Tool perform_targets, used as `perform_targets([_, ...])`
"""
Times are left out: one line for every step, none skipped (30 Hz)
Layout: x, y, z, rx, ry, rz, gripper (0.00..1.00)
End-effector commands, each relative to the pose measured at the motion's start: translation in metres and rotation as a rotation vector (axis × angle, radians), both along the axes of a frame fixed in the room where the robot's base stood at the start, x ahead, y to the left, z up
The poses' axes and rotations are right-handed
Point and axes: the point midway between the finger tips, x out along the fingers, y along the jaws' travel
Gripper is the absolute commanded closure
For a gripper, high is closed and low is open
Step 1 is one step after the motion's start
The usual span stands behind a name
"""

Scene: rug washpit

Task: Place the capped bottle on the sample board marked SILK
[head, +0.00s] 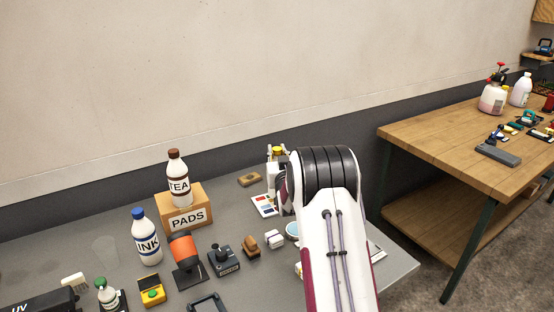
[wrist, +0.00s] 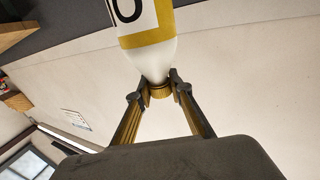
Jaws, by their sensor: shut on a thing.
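My gripper (wrist: 157,88) is shut on the neck and yellow cap of a white bottle (wrist: 153,58) in the wrist view. The bottle has a yellow band and part of a black label; its base lies outside that view. In the head view a yellow-capped white shape (head: 277,153), seemingly this bottle, shows beside my arm, which hides most of it and the gripper. Whether its base touches anything cannot be told. No board marked SILK is readable. A white card with coloured patches (head: 263,205) lies on the grey table just below the bottle in the picture.
An INK bottle (head: 147,240) and a TEA bottle (head: 178,178) on a PADS box (head: 184,214) stand at left. A orange-ended tool (head: 184,248), a black device (head: 224,261) and small blocks (head: 250,244) crowd the middle. A wooden table (head: 430,140) stands at right.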

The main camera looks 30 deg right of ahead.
Motion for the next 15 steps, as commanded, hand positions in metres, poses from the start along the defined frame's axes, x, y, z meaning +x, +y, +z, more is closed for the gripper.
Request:
perform_targets([0.0, 0.0, -0.004, -0.001, -0.002, 0.0, 1.0])
perform_targets([0.0, 0.0, -0.007, -0.001, -0.002, 0.0, 1.0])
perform_targets([0.0, 0.0, -0.012, 0.0, -0.001, 0.0, 1.0])
perform_targets([0.0, 0.0, -0.014, -0.001, -0.002, 0.0, 1.0])
perform_targets([0.0, 0.0, -0.017, -0.001, -0.003, 0.0, 1.0])
perform_targets([0.0, 0.0, -0.019, -0.001, -0.003, 0.0, 1.0])
perform_targets([0.0, 0.0, -0.021, -0.001, -0.003, 0.0, 1.0])
perform_targets([0.0, 0.0, -0.023, -0.001, -0.003, 0.0, 1.0])
perform_targets([0.0, 0.0, -0.024, -0.001, -0.003, 0.0, 1.0])
perform_targets([0.0, 0.0, -0.024, -0.001, -0.003, 0.0, 1.0])
perform_targets([0.0, 0.0, -0.025, -0.002, -0.004, 0.0, 1.0])
perform_targets([0.0, 0.0, -0.024, -0.002, -0.004, 0.0, 1.0])
perform_targets([0.0, 0.0, -0.024, -0.002, -0.004, 0.0, 1.0])
perform_targets([0.0, 0.0, -0.024, -0.002, -0.004, 0.0, 1.0])
perform_targets([0.0, 0.0, -0.024, -0.002, -0.004, 0.0, 1.0])
